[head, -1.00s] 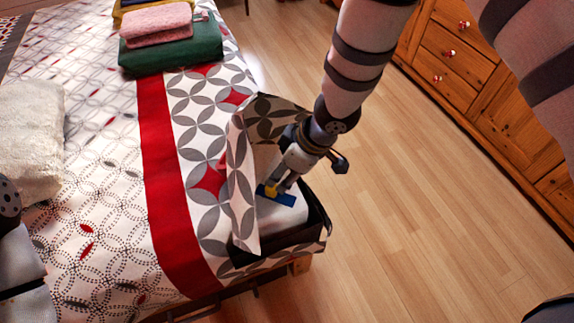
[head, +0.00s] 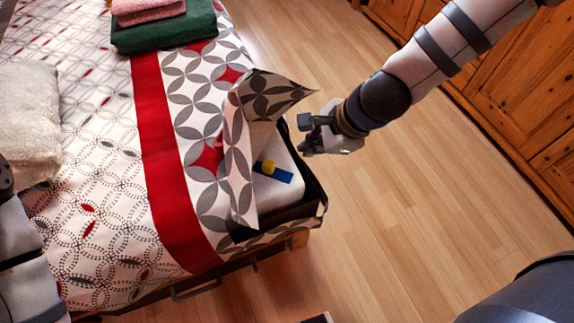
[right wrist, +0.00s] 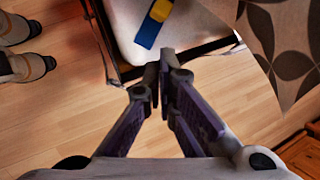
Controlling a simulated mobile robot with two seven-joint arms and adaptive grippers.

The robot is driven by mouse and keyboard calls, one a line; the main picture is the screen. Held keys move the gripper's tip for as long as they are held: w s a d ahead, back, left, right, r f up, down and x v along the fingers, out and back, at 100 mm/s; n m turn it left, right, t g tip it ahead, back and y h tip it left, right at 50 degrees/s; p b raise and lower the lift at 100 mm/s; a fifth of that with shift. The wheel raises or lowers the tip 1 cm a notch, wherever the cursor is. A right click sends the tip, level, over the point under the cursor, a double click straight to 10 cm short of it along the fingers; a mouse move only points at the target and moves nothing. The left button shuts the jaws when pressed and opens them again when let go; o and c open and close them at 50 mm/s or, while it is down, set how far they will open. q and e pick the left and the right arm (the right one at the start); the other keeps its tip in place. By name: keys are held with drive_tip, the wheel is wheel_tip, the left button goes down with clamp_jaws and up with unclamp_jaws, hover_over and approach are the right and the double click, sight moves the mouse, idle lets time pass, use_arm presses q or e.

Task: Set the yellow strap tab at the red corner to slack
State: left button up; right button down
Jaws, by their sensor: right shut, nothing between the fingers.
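The yellow strap tab (head: 267,167) sits on a blue strip (head: 281,175) on the white mattress corner (head: 268,192), which shows where the bedspread is folded back. In the right wrist view the yellow tab (right wrist: 160,10) is at the top, at one end of the blue strip (right wrist: 147,33). My right gripper (head: 304,137) is beyond the bed's edge, to the right of the tab and apart from it. In the right wrist view its fingers (right wrist: 164,85) are together and empty. In the head view only part of my left arm shows at the left edge; its gripper is out of view.
The folded-back bedspread flap (head: 268,97) stands up beside the tab. Folded green (head: 165,33) and pink cloths lie farther back on the bed. A white fleece (head: 30,120) lies at left. A wooden dresser (head: 520,95) stands at right, with clear floor (head: 400,220) between.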

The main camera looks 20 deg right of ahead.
drive_tip(key=s+m+g, duration=0.1)
drive_tip(key=s+m, duration=0.2)
drive_tip(key=m, duration=0.3)
drive_tip(key=b, duration=0.3)
approach(296, 184)
drive_tip(key=x, duration=0.6)
drive_tip(key=shift+w+f, duration=0.1)
drive_tip(key=shift+w+a+r, duration=0.2)
drive_tip(key=shift+w+a, duration=0.3)
drive_tip(key=shift+w, duration=0.05)
drive_tip(key=shift+w+a+r, duration=0.25)
drive_tip(key=shift+w+a, duration=0.25)
drive_tip(key=shift+w, duration=0.05)
drive_tip(key=shift+w+a, duration=0.4)
use_arm(q)
drive_tip(key=shift+g, duration=0.5)
drive_tip(key=s+f, duration=0.2)
drive_tip(key=f, duration=0.1)
drive_tip(key=shift+s+f, duration=0.15)
drive_tip(key=shift+s, duration=0.25)
